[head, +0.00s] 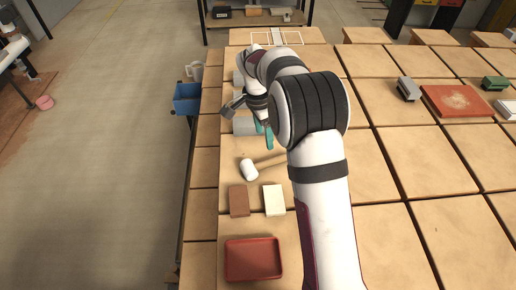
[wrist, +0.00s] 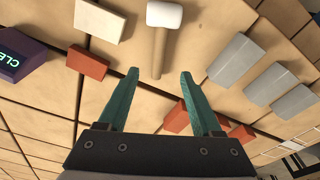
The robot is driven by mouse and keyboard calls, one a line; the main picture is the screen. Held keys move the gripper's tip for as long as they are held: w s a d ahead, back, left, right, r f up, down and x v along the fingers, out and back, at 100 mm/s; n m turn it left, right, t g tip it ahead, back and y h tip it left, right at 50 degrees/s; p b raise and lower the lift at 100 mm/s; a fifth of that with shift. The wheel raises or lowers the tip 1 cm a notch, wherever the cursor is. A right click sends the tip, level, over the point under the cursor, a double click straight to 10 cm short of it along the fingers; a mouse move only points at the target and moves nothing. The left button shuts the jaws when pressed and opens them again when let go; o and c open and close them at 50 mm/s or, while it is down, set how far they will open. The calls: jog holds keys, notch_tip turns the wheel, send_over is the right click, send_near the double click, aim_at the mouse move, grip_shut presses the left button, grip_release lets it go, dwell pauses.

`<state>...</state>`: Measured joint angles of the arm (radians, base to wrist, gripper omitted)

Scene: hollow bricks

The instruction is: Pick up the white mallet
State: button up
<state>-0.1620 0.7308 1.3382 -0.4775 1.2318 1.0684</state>
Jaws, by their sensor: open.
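The white mallet lies on the wooden table, its white head (head: 249,169) towards the left and its tan handle (head: 270,161) running right until my arm hides it. In the wrist view the white head (wrist: 164,15) is at the top edge, and the handle (wrist: 158,50) points down towards the gap between my fingers. My gripper (wrist: 160,74) has two teal fingers, spread apart with nothing between them. In the head view its teal fingers (head: 264,134) show beyond the mallet, partly hidden by my arm. The fingers appear apart from the handle.
A reddish block (head: 239,200) and a cream block (head: 274,200) lie nearer than the mallet, with a red tray (head: 253,260) nearer still. Grey blocks (wrist: 238,62) stand on the other side. A blue bin (head: 187,98) is beside the table's left edge.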

aim_at(266, 162)
jog(key=f, duration=0.8)
jog(key=d+f, duration=0.1)
jog(key=f, duration=0.4)
jog(key=shift+w, duration=0.15)
grip_shut()
